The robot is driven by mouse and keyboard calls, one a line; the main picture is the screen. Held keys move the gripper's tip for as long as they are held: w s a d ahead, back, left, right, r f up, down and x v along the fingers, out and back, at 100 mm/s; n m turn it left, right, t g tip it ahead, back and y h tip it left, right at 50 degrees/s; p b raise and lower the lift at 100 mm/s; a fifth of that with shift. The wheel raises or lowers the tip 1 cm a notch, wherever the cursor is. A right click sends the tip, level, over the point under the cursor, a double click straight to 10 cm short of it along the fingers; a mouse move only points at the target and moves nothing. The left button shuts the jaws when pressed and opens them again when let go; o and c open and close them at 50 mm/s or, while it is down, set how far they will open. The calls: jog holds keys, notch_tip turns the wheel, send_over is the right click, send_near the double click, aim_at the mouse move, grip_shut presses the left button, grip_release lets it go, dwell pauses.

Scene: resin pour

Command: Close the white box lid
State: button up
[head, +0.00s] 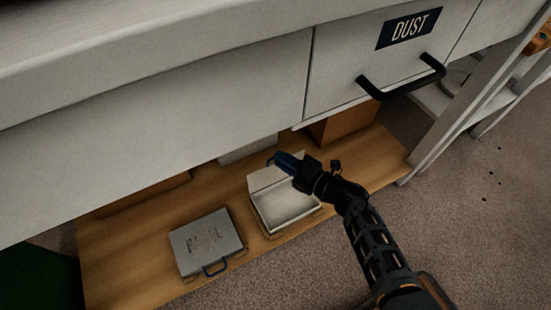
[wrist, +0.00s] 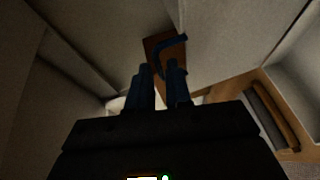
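The white box (head: 287,211) stands on the wooden shelf with its hollow inside showing. Its lid (head: 264,179) is raised at the back, tilted up. My gripper (head: 284,161) is at the lid's upper edge, above the box. In the wrist view my gripper's two blue fingers (wrist: 161,72) are close together with a narrow gap between them. A bent blue handle (wrist: 172,44) shows just beyond the fingertips, and its lower end reaches the gap. I cannot tell whether the fingers grip it.
A closed grey box (head: 206,243) with a blue handle lies left of the white box on the wooden shelf (head: 130,255). The white drawer unit (head: 200,130) overhangs the shelf. A drawer labelled DUST has a black handle (head: 402,80). White ladder-like rails (head: 470,95) stand at right.

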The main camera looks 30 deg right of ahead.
jog(key=shift+b+x, duration=0.5)
jog(key=shift+x, duration=1)
jog(key=shift+c, duration=0.2)
grip_shut()
